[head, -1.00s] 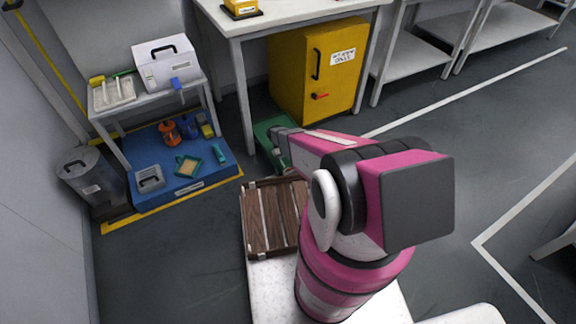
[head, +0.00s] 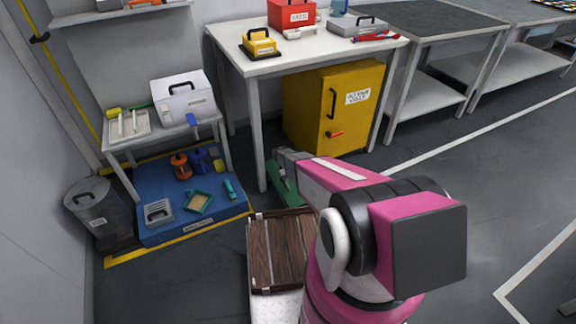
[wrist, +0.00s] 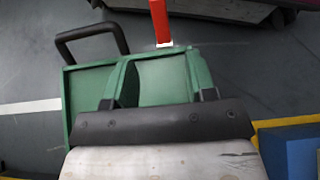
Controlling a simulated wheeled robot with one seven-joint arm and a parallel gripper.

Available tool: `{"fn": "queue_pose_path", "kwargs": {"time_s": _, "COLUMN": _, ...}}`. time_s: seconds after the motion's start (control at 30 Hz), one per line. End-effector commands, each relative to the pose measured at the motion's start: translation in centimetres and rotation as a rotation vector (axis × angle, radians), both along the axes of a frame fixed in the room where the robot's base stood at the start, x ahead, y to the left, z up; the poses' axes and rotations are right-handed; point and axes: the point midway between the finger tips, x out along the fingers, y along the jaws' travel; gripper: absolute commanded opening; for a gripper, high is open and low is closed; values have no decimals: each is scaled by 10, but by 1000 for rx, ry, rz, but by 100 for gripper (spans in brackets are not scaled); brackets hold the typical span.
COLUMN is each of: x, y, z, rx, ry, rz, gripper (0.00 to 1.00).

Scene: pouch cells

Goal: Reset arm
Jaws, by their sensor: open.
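My pink and white arm stretches forward from the lower right of the head view. My gripper (head: 280,156) is at its far end, above a green box (head: 284,184) on the floor. The arm hides part of that box. In the wrist view, the green box (wrist: 162,80) with a black handle lies beyond my open gripper (wrist: 158,98). The two fingertips are wide apart, with nothing seen held between them.
A wooden crate (head: 270,251) sits close in front of me. A yellow cabinet (head: 309,118) stands under the white table (head: 240,68). A blue platform (head: 160,231) and a grey bin (head: 98,207) are at left. Open floor lies right of my arm.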

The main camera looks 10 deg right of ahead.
Motion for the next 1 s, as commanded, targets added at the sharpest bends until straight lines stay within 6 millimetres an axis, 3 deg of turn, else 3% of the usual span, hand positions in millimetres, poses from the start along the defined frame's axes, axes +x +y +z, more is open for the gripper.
{"fn": "queue_pose_path", "kwargs": {"time_s": 0.17, "x": -1, "y": 0, "z": 2, "rx": 1, "ry": -5, "rz": -1, "gripper": 51}}
{"fn": "queue_pose_path", "kwargs": {"time_s": 0.27, "x": -8, "y": -2, "z": 20, "rx": 7, "ry": -43, "rz": -9, "gripper": 51}}
{"fn": "queue_pose_path", "kwargs": {"time_s": 0.37, "x": -22, "y": -6, "z": 57, "rx": 23, "ry": -135, "rz": -30, "gripper": 51}}
{"fn": "queue_pose_path", "kwargs": {"time_s": 0.6, "x": -65, "y": -16, "z": 174, "rx": 74, "ry": -473, "rz": -118, "gripper": 51}}
{"fn": "queue_pose_path", "kwargs": {"time_s": 0.8, "x": -103, "y": -22, "z": 261, "rx": 116, "ry": -747, "rz": -205, "gripper": 51}}
{"fn": "queue_pose_path", "kwargs": {"time_s": 1.0, "x": -127, "y": -24, "z": 312, "rx": 144, "ry": -925, "rz": -267, "gripper": 51}}
